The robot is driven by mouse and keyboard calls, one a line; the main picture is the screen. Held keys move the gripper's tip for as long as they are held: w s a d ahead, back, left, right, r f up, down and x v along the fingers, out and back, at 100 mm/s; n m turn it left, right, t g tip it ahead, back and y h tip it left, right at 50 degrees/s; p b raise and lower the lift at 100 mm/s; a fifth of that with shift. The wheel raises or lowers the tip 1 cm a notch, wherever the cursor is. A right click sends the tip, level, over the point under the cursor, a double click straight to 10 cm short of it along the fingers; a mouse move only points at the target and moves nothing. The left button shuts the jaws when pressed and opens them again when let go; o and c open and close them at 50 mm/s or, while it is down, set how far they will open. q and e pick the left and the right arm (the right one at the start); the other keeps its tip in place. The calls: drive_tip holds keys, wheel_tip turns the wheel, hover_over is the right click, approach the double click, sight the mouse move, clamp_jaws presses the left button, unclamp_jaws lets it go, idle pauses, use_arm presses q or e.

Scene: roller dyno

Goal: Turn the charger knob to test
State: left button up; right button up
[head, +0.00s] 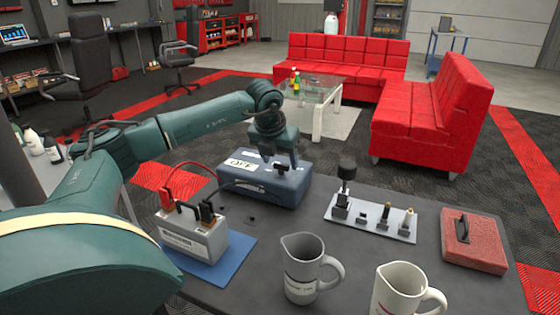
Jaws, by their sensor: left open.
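The charger (255,190) is a blue box on the dark table, with a white label on its top that seems to read OFF. A small black knob (282,168) shows on its top, right of the label. My left gripper (280,158) is open and points down just above the knob. Its fingers partly cover the charger's back edge, and I cannot tell whether they touch the knob. My right gripper is not in view.
A grey battery (190,240) with red and black clamps stands on a blue mat (238,252), left of the charger. A metal tray (342,228) with small parts, a red block (474,241), a grey mug (303,272) and a white mug (400,290) stand to the right and front.

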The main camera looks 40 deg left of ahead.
use_arm(q)
drive_tip(key=shift+w+a+f, duration=0.1)
drive_tip(key=shift+w+f, duration=0.1)
drive_tip(key=shift+f, duration=0.3)
drive_tip(key=c, duration=1)
drive_tip(key=shift+m, duration=0.4)
drive_tip(key=m+h+p, duration=0.1)
drive_tip(key=m, duration=0.1)
drive_tip(key=m+h, duration=0.1)
drive_tip(key=m, duration=0.1)
drive_tip(key=shift+a+r+m+p, duration=0.1)
drive_tip(key=shift+a+m+p, duration=0.1)
drive_tip(key=shift+m+p, duration=0.15)
drive_tip(key=m+h+p, duration=0.1)
drive_tip(key=m, duration=0.1)
drive_tip(key=m+h+p, duration=0.1)
drive_tip(key=m, duration=0.2)
drive_tip(key=shift+w+a, duration=0.1)
drive_tip(key=shift+a, duration=0.1)
drive_tip(key=shift+m+g, duration=0.3)
drive_tip(key=shift+m, duration=0.05)
